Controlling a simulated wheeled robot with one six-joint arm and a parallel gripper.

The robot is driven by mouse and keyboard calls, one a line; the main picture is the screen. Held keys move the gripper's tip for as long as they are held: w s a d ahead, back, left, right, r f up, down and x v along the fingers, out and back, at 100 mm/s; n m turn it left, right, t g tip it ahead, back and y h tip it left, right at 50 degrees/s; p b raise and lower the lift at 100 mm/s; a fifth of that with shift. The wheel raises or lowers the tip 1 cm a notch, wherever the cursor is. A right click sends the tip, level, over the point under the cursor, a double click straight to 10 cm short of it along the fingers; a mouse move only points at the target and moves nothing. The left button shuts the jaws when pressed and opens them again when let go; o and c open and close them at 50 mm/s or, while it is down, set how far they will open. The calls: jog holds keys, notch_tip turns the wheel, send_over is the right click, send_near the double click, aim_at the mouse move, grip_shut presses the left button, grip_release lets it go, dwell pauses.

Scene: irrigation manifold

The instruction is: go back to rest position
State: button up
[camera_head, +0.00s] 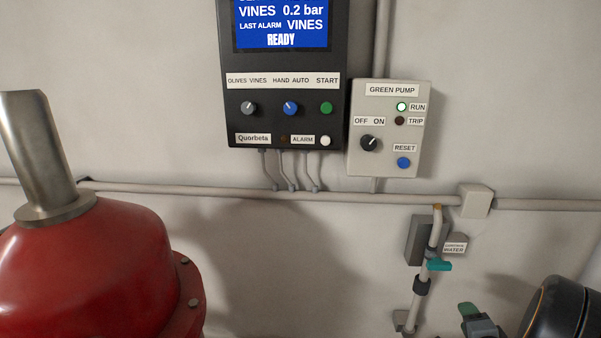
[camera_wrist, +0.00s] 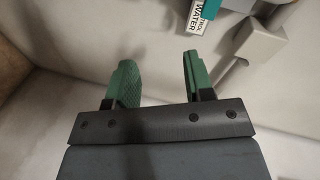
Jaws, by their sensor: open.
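My gripper (camera_wrist: 159,64) shows in the wrist view with its two green fingers apart and nothing between them. In the head view, part of my gripper (camera_head: 470,312) is at the bottom right, beside my dark arm link. It appears below the thin pipe with the teal valve handle (camera_head: 439,265). In the wrist view, a white label reading WATER (camera_wrist: 204,18) is beyond the right finger, at the top edge. Most of my arm is outside the head view.
A black controller (camera_head: 237,120) with a blue READY screen and a GREEN PUMP box (camera_head: 420,130) with a lit RUN lamp are on the wall. A horizontal pipe (camera_head: 370,198) runs below them. A red vessel (camera_head: 90,270) fills the lower left. Bare wall lies between.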

jog(key=s+d+f+n+g+h, duration=0.2)
jog(key=s+f+n+g, duration=0.1)
jog(key=s+f+g, duration=0.15)
jog(key=s+a+r+n+g+y+p, duration=0.2)
jog(key=a+n+g, duration=0.3)
jog(key=a+g, duration=0.1)
jog(key=s+a+r+n+y+p, duration=0.1)
jog(key=a+r+n+y, duration=0.1)
jog(key=a+r+n, duration=0.2)
jog(key=s+a+r+n+y+p, duration=0.1)
jog(key=a+r+n, duration=0.4)
jog(key=a+r, duration=0.6)
jog(key=s+a+g, duration=0.1)
jog(key=a, duration=0.7)
jog(key=shift+s+a+y+p, duration=0.15)
jog(key=shift+s+y+p, duration=0.1)
jog(key=shift+y+p, duration=0.15)
